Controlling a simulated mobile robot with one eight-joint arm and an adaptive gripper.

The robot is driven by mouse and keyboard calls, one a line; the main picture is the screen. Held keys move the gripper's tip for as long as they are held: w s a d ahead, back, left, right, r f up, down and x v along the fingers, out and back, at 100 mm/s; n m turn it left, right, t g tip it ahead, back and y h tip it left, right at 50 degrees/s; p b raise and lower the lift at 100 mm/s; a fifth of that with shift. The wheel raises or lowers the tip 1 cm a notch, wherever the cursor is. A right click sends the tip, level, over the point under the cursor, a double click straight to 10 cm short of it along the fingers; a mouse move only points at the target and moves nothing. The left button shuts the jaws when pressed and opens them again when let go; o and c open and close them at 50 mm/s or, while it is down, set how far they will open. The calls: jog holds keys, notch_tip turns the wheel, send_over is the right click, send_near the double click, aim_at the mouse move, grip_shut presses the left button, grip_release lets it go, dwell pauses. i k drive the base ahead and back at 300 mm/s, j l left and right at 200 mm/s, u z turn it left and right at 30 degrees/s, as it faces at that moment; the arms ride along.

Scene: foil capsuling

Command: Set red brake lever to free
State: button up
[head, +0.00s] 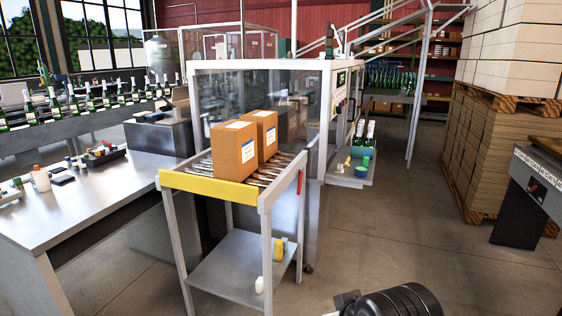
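My gripper's fingers do not show. A dark rounded part, likely of my own arm, is at the bottom edge, right of the cart and well apart from the lever.
Two cardboard boxes (233,150) (265,134) stand on the cart's rollers. Its lower shelf (232,272) holds small bottles. A steel table (75,205) is at left, a glazed machine (325,110) behind the cart. Stacked pallets (500,130) stand right. Floor (410,235) between is clear.

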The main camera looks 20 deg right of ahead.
aim_at(297, 173)
jog(key=i+l, duration=1)
jog(key=l, duration=0.15)
